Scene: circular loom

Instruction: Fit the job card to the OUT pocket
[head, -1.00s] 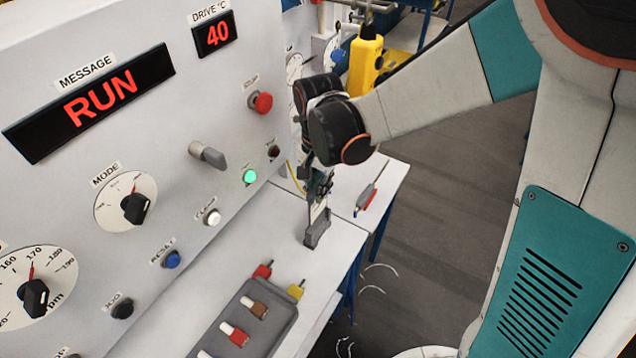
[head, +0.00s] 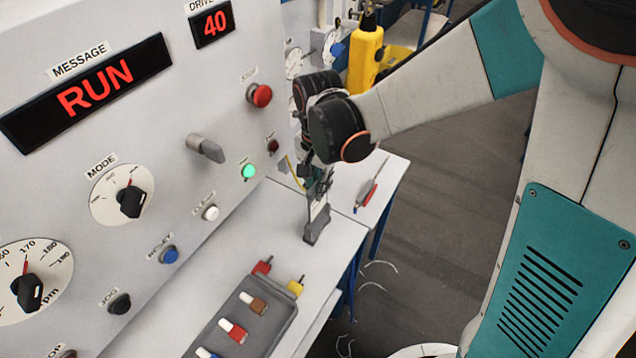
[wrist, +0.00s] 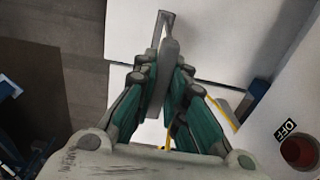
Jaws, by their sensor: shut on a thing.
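My gripper (head: 318,185) points down over the white bench at the right end of the panel. Its fingers are closed on a thin, pale upright piece that looks like the job card (head: 318,208). The card's lower end is at a small grey holder (head: 316,232) on the bench; I cannot tell whether it is seated in it. In the wrist view, the gripper (wrist: 158,85) is shut on a narrow grey piece seen nearly edge-on, with a pale frame shape beyond it. No OUT label is readable, so I cannot tell which thing is the OUT pocket.
The control panel (head: 140,180) with knobs and buttons rises close at the left. A grey tray (head: 270,325) of coloured plugs lies in front. A yellow pendant (head: 366,60) hangs behind my wrist.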

